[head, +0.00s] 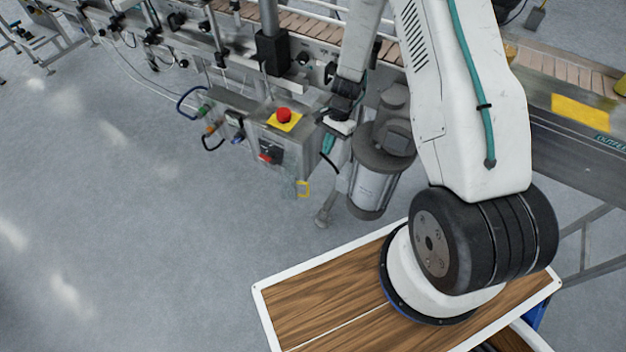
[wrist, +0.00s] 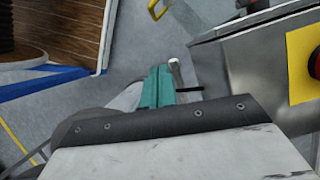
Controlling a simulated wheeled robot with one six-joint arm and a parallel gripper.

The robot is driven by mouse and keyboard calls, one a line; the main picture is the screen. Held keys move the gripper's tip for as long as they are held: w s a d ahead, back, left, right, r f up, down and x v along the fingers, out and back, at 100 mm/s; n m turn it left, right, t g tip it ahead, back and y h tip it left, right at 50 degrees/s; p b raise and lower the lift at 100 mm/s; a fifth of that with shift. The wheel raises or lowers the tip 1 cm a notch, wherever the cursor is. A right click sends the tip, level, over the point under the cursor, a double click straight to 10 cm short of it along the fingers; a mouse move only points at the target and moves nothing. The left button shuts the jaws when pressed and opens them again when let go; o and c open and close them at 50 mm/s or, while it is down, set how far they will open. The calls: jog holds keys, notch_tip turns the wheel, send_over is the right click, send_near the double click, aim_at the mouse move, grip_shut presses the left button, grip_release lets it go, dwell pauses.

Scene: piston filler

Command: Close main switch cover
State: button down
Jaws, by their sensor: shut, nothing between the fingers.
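The main switch (head: 270,152), red and black, is on the front of the grey control box (head: 297,150). A see-through cover (head: 289,187) with a yellow handle (head: 304,189) hangs open below the switch, at the lower front edge of the box. The yellow handle also shows, cut off, at the top of the wrist view (wrist: 157,10). My gripper (head: 328,146) has teal fingers, which also show in the wrist view (wrist: 160,72). It is shut and empty, beside the right side of the box, apart from the cover and handle.
A red emergency button (head: 284,114) on a yellow plate tops the box. A grey cylindrical motor (head: 372,188) stands just right of my gripper. The conveyor (head: 560,85) runs behind. The grey floor (head: 160,210) in front of the box is clear.

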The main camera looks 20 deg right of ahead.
jog(key=s+a+f, duration=0.3)
jog(key=a+f, duration=0.3)
jog(key=f, duration=0.4)
jog(key=shift+s+a+f, duration=0.15)
jog(key=shift+s+a, duration=0.2)
jog(key=shift+a, duration=0.1)
